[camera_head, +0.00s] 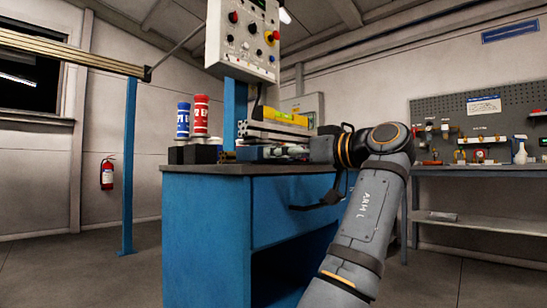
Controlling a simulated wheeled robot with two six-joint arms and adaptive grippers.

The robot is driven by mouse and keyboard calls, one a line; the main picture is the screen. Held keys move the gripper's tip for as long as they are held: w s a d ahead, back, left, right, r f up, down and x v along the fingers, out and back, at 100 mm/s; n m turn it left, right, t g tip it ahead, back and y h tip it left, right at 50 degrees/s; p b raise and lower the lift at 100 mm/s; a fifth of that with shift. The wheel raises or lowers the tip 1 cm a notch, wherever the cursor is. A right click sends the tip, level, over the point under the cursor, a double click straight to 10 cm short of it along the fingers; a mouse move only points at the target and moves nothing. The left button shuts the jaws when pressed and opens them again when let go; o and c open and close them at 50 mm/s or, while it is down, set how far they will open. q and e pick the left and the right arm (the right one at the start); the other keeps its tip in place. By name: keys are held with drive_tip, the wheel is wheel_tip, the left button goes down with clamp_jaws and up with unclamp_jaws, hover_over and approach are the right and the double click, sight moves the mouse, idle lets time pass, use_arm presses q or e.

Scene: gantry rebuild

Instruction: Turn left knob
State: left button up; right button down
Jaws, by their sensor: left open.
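The white control panel (243,58) hangs on a blue post above the workbench, at the top of the view. On its left side are a red knob (233,17) and dark knobs below it. A black knob (252,28) is near its middle, and a red button on yellow (271,37) is at its right. The panel's top is cut off. My left arm rises from the bottom right. My left gripper (312,150) is open over the bench top, below and right of the panel, apart from the knobs. Its fingers are hard to tell from the clutter. My right gripper is out of view.
The blue workbench (205,225) carries a blue can (183,120), a red can (201,115), dark blocks and a yellow item (285,116). A blue post (129,165) stands left. A tool pegboard (475,125) is at right. Air before the panel looks clear.

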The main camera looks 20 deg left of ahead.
use_arm(q)
drive_tip(key=shift+d, duration=0.1)
drive_tip(key=shift+c, duration=0.3)
drive_tip(key=c, duration=1.1)
drive_tip(key=m, duration=0.2)
drive_tip(key=shift+m, duration=0.4)
drive_tip(key=o, duration=1.2)
drive_tip(key=shift+c, duration=0.2)
